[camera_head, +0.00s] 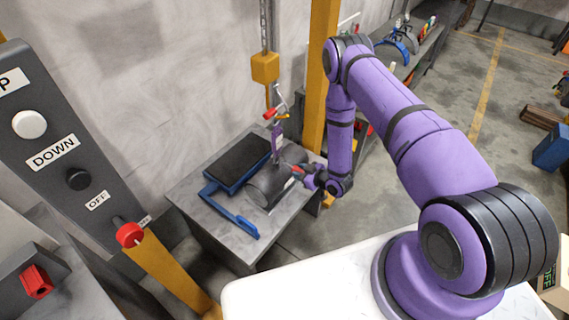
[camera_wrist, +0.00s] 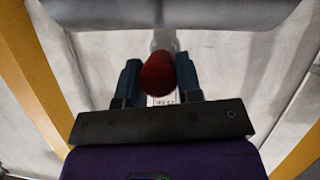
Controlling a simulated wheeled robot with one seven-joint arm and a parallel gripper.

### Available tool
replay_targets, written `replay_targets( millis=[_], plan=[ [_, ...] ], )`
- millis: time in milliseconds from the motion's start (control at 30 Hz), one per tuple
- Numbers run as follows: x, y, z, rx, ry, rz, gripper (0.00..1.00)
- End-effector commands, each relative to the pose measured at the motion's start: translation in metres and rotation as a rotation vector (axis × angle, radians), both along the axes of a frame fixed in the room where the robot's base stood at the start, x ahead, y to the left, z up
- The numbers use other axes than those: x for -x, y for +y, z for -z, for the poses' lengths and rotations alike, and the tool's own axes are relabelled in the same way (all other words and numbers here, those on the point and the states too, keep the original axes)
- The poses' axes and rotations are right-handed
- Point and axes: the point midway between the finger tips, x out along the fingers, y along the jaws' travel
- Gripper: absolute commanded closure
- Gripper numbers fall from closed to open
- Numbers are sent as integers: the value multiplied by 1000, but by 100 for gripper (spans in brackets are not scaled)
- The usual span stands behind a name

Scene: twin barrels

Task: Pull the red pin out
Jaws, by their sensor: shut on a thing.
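The red pin (camera_wrist: 158,72) shows in the wrist view as a rounded red head between my two blue fingers. A pale grey part stands just beyond it. My gripper (camera_wrist: 159,80) is shut on the red head. In the head view my gripper (camera_head: 299,172) is small, at the right end of the dark grey barrel (camera_head: 268,187), with a bit of red at its fingertips. The barrel lies on a grey table. How deep the pin sits is hidden.
A blue-framed dark plate (camera_head: 238,162) and a blue handle (camera_head: 232,217) are beside the barrel. A yellow hook block (camera_head: 265,68) hangs above on a chain. A yellow post (camera_head: 318,80) stands behind. A control panel (camera_head: 70,150) with buttons is at left.

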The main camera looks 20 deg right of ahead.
Motion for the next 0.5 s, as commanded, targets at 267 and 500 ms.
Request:
replay_targets(
  millis=[267, 500],
  plan=[
    [10, -7, 1, 0, 1, 1, 99],
    [18, -13, 1, 1, 1, 0, 99]
  ],
)
